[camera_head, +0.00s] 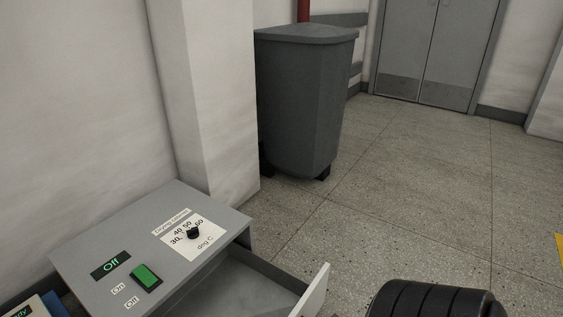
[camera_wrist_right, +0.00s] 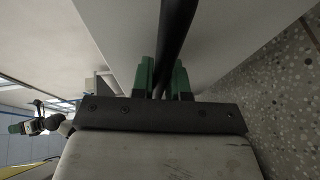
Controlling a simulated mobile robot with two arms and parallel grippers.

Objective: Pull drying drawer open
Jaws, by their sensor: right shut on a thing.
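The drying cabinet (camera_head: 85,262) is a grey box at the lower left of the head view, with a dial, an "Off" display and a green switch on top. Its drying drawer (camera_head: 314,292) stands partly open, its pale front panel out from the cabinet and its grey inside showing. In the right wrist view the dark bar handle (camera_wrist_right: 178,40) runs along the pale drawer front (camera_wrist_right: 115,35). My right gripper (camera_wrist_right: 165,75) is shut on this handle with its green fingers. My left gripper (camera_wrist_right: 20,128) seems to show small at the left; its jaws are unclear.
A grey bin (camera_head: 303,105) stands behind the cabinet, beside a white pillar (camera_head: 205,95). Grey double doors (camera_head: 430,45) are at the back. The speckled floor (camera_head: 420,190) right of the bin is clear. A blue-edged box (camera_head: 52,304) is at the lower left corner.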

